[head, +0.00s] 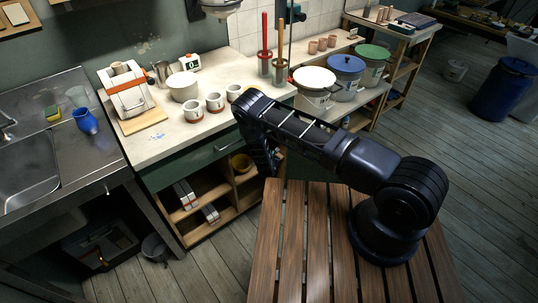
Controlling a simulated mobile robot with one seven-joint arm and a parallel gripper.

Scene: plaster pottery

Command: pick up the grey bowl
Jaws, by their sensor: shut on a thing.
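My gripper (271,165) hangs down at the front of the green cabinet, just right of the open shelves. It is dark against a dark background, and its fingertips are hard to make out. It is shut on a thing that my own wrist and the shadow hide. I cannot make out a grey bowl anywhere in this view.
The worktop (172,140) above the shelves carries several cups (215,102), a white pot (183,87) and a white boxy device (127,92). A slatted wooden table (300,240) lies under my arm. Lidded buckets (346,78) stand at the right. The floor at front left is mostly clear.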

